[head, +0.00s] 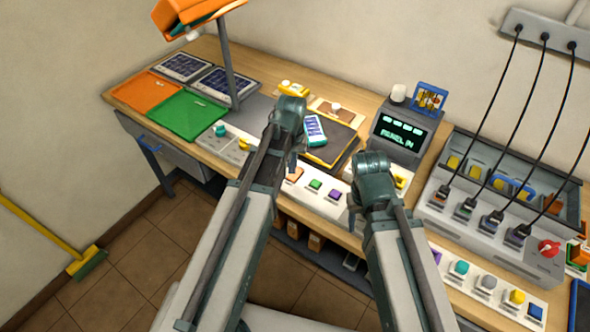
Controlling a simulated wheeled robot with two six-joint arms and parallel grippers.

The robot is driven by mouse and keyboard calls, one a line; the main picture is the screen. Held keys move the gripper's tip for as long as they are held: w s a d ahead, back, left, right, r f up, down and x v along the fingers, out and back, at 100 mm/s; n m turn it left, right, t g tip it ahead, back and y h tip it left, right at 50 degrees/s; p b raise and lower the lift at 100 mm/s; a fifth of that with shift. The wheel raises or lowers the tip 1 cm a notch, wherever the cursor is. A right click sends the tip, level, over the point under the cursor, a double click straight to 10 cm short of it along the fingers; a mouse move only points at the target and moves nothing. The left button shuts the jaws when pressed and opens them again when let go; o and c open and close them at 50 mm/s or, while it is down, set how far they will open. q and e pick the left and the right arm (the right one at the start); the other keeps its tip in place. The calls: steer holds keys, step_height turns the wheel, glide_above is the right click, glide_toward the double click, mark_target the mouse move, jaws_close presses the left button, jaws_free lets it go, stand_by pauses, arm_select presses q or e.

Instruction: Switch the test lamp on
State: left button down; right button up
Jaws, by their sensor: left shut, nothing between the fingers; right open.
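An orange lamp head (187,10) on a grey post (231,65) stands at the back left of the bench, with a small white part under it. A small white knob or bulb (336,106) sits on a brown board; I cannot tell which of these is the test lamp, or whether either is lit. My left gripper (293,163) is shut and empty, above the white front strip near a salmon button (295,175). My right gripper (354,213) is open at the front strip, left of the charger rack; its fingers are partly hidden by its wrist.
Green (187,115) and orange (146,92) trays lie at the left. A teal-and-white meter (315,130) lies on a dark pad. A display box (397,136) stands behind my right gripper. The charger rack (490,225) has several hanging cables and a red knob (549,248).

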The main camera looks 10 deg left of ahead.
mark_target(292, 177)
arm_select(q)
step_height(292, 177, up, 5)
steer(key=p, duration=0.4)
arm_select(e)
step_height(292, 177, up, 5)
steer(key=shift+r, duration=0.1)
arm_select(q)
steer(key=s+d+m+y, duration=0.1)
steer(key=s+d+m, duration=0.4)
steer(key=s+d, duration=0.5)
steer(key=s, duration=0.4)
steer(key=shift+s+d+m, duration=0.15)
steer(key=shift+d+m, duration=0.1)
steer(key=shift+m, duration=0.15)
